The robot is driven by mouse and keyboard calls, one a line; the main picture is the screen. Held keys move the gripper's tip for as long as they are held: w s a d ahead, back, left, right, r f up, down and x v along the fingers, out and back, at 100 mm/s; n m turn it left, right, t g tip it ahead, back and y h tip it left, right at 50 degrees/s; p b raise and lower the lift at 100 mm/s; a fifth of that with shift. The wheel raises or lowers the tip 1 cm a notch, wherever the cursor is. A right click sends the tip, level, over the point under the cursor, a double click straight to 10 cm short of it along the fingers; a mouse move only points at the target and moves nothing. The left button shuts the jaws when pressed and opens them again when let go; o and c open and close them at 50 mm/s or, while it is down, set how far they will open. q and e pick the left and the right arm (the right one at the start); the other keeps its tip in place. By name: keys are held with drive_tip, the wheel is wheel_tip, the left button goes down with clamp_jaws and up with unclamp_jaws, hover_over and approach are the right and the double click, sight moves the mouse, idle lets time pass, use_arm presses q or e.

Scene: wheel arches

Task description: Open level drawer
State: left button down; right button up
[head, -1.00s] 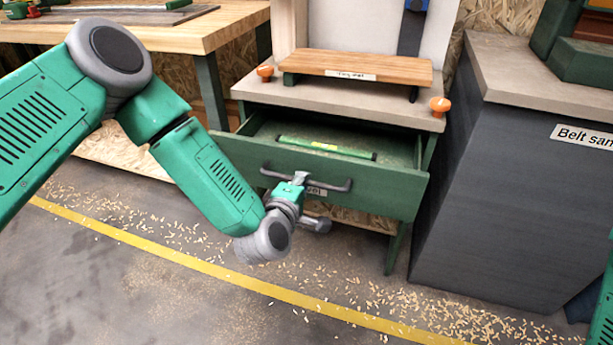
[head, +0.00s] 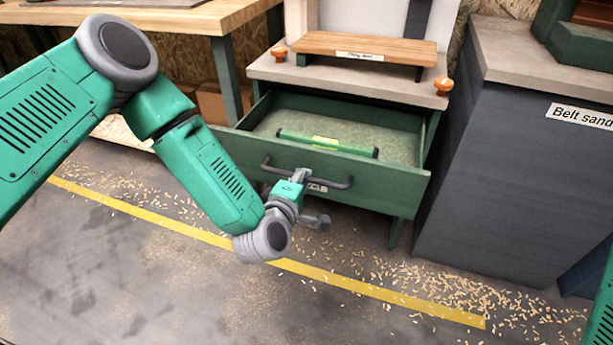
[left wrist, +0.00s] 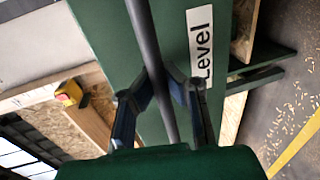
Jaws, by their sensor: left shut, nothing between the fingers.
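The green level drawer (head: 385,196) stands pulled out of its cabinet, with a wide opening behind its front. A green spirit level (head: 325,145) lies inside. The drawer has a dark bar handle (head: 338,184), and its "Level" label (left wrist: 200,45) shows in the left wrist view. My left gripper (head: 299,177) is at the middle of this handle. In the left wrist view its fingers (left wrist: 160,80) lie on either side of the handle bar (left wrist: 150,50); the gripper is shut with nothing pinched between the fingers. My right gripper is out of view.
A wooden board on feet (head: 365,47) and orange knobs (head: 443,85) are on the cabinet top. A grey belt sander cabinet (head: 500,150) stands close on the right, a workbench (head: 180,20) at back left. The floor in front is clear except for wood chips.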

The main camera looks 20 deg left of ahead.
use_arm(q)
drive_tip(key=c, duration=1.8)
unclamp_jaws()
drive_tip(key=shift+w+a, duration=0.1)
drive_tip(key=shift+a, duration=0.4)
drive_tip(key=shift+o, duration=1.1)
drive_tip(key=shift+a+f, duration=0.1)
drive_tip(key=shift+s, duration=0.25)
drive_tip(key=s+r, duration=0.2)
drive_tip(key=s, duration=0.9)
drive_tip(key=shift+s+a, duration=0.15)
drive_tip(key=shift+a, duration=0.05)
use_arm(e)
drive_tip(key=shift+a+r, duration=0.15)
use_arm(q)
drive_tip(key=shift+r, duration=0.1)
